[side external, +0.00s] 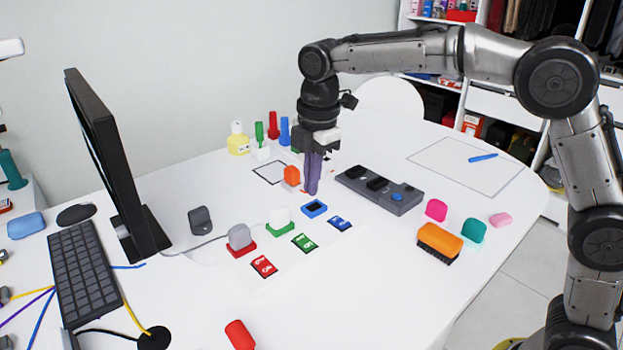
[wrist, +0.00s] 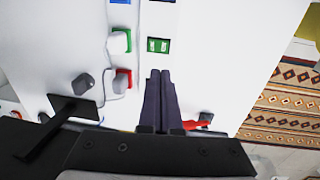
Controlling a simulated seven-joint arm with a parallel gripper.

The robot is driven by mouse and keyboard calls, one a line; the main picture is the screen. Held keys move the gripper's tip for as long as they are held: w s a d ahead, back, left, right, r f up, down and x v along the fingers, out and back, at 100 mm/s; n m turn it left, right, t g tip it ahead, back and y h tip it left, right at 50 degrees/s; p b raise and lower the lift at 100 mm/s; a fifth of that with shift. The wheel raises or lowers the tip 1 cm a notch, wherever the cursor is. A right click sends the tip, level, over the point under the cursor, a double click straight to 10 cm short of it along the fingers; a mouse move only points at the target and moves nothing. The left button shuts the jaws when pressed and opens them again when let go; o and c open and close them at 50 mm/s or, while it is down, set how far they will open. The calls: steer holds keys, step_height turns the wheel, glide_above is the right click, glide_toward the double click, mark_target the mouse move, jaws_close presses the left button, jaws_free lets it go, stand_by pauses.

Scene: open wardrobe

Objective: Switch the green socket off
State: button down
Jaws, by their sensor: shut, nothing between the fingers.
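The green socket (side external: 279,229) has a white plug (side external: 279,214) in it. Its green switch (side external: 304,243) lies in front of it on a white board. In the wrist view the green socket (wrist: 119,49) is left of the green switch (wrist: 158,46). My gripper (side external: 313,191) is shut and empty, fingers pointing down. In the side view its tips appear just behind the blue socket (side external: 314,208); their height above the table is hard to tell. In the wrist view my gripper (wrist: 160,72) has its tips just below the green switch, apart from it in the picture.
A red socket (side external: 242,251) with a grey plug and a red switch (side external: 263,266) are on the left. A blue switch (side external: 339,224) is on the right. A dark grey power strip (side external: 380,191), an orange brush (side external: 439,240) and a monitor (side external: 105,150) stand around.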

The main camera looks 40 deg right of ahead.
mark_target(301, 239)
steer(key=shift+r, duration=0.15)
steer(key=shift+w+r, duration=0.1)
steer(key=shift+w, duration=0.65)
steer(key=f, duration=0.4)
steer(key=w+f, duration=0.1)
steer(key=f, duration=0.9)
steer(key=shift+w, duration=0.35)
steer(key=shift+w+f, duration=0.1)
steer(key=shift+f, duration=0.2)
